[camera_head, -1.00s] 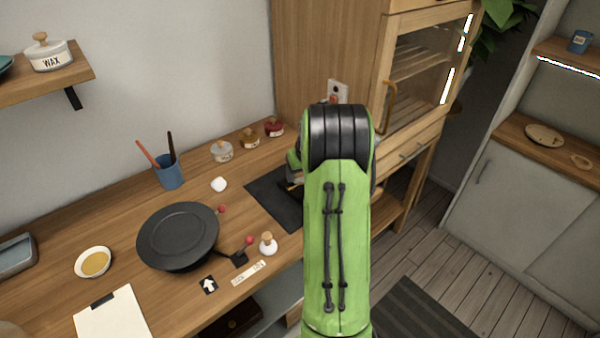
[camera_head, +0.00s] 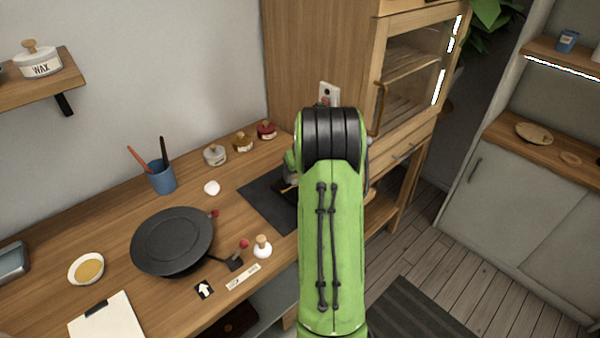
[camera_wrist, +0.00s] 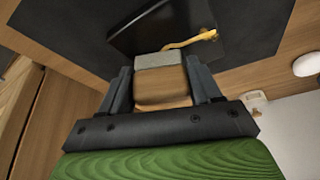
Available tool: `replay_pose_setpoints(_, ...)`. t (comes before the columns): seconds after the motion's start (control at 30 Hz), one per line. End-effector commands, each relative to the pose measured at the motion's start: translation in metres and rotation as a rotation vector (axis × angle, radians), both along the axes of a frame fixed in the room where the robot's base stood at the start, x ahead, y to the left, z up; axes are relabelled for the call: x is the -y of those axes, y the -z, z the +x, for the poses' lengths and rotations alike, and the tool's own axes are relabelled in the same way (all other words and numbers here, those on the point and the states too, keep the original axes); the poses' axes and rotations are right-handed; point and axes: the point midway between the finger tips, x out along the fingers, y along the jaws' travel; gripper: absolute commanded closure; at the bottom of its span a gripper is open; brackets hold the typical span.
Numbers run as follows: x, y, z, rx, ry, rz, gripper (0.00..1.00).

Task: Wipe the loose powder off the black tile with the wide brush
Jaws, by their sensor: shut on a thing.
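My gripper (camera_wrist: 163,78) is shut on the wide brush (camera_wrist: 162,94), a wooden block with a pale grey end, held between its two fingers in the wrist view. The black tile (camera_wrist: 135,32) lies just beyond the brush's grey end, with a raised-looking gold streak (camera_wrist: 190,40) on it. I cannot tell whether the brush touches the tile, and I cannot make out loose powder. In the head view my green arm hides the gripper and brush; only the tile's left part (camera_head: 281,187) shows, on a dark mat (camera_head: 262,203).
Left of the mat stand a black round turntable (camera_head: 172,240), a white lump (camera_head: 211,188) and a small white bottle (camera_head: 262,247). Several lidded jars (camera_head: 242,143) line the back. A blue cup (camera_head: 161,177) holds two sticks. A wooden cabinet (camera_head: 340,60) rises behind my arm.

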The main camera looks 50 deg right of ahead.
Motion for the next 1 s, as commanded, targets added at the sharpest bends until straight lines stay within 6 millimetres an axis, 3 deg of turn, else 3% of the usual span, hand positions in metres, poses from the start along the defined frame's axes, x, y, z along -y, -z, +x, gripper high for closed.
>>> replay_pose_setpoints(0.47,0.000,0.001,-0.004,-0.001,0.000,0.000,0.61)
replay_pose_setpoints(0.73,-0.013,0.002,0.001,-0.001,-0.002,0.002,0.61)
replay_pose_setpoints(1.0,-0.027,0.002,-0.005,-0.003,-0.001,0.003,0.61)
